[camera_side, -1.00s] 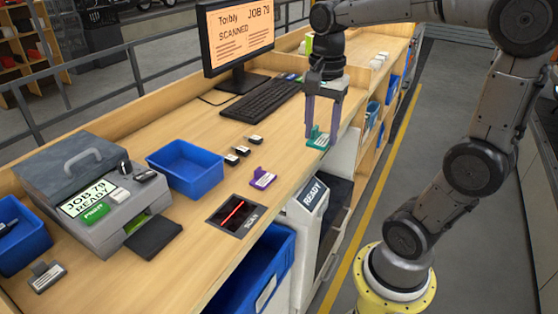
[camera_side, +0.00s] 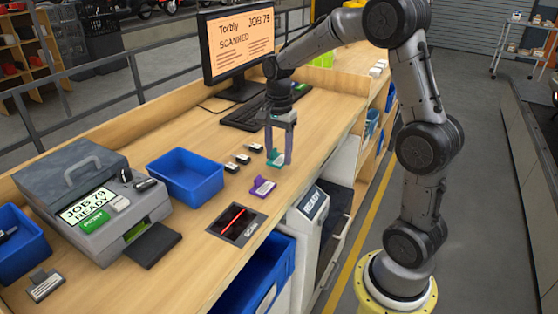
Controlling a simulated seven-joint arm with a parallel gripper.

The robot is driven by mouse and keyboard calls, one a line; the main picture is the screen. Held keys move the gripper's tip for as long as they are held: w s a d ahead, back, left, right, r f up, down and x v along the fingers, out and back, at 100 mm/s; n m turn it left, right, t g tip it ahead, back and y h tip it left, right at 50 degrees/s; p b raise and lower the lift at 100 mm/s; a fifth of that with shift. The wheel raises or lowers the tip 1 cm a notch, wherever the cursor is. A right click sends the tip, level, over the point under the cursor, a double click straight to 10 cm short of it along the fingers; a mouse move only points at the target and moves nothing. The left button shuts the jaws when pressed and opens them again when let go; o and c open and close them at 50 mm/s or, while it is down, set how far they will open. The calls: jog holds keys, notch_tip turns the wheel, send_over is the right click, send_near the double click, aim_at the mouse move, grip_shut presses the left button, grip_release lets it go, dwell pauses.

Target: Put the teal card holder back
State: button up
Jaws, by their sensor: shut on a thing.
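The teal card holder (camera_side: 275,157) is a small stand with a white label. My gripper (camera_side: 279,155) points down and is shut on it, at the desk area behind the purple card holder. I cannot tell whether the teal holder touches the desk or hangs just above it. The purple card holder (camera_side: 263,187) stands on the wooden desk (camera_side: 205,127), a little nearer the camera and apart from my gripper.
Several small black-and-white blocks (camera_side: 243,159) lie left of my gripper. A blue bin (camera_side: 186,174), a scanner plate (camera_side: 237,223) and a grey label printer (camera_side: 88,200) are nearer. The keyboard (camera_side: 240,117) and monitor (camera_side: 239,45) are behind. Bare desk lies right of my gripper.

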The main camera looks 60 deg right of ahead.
aim_at(279, 160)
jog(key=shift+s+f, duration=0.1)
jog(key=shift+f, duration=1.2)
jog(key=shift+f, duration=0.1)
jog(key=o, duration=1.3)
notch_tip(279, 160, up, 12)
jog(key=s+a+r+n+t, duration=0.3)
jog(key=s+a+n, duration=0.5)
jog(key=s, duration=0.1)
jog(key=s+a+f+n+t, duration=0.1)
jog(key=s+n, duration=0.2)
jog(key=s+a+f+n, duration=0.1)
jog(key=s+a+n, duration=0.1)
jog(key=s+n, duration=0.1)
jog(key=s+a+f+n+t, duration=0.1)
jog(key=s+a+f+n, duration=0.1)
jog(key=s+n, duration=0.2)
jog(key=shift+s+a+f+t, duration=0.1)
jog(key=shift+a+t, duration=0.15)
jog(key=shift+t, duration=0.05)
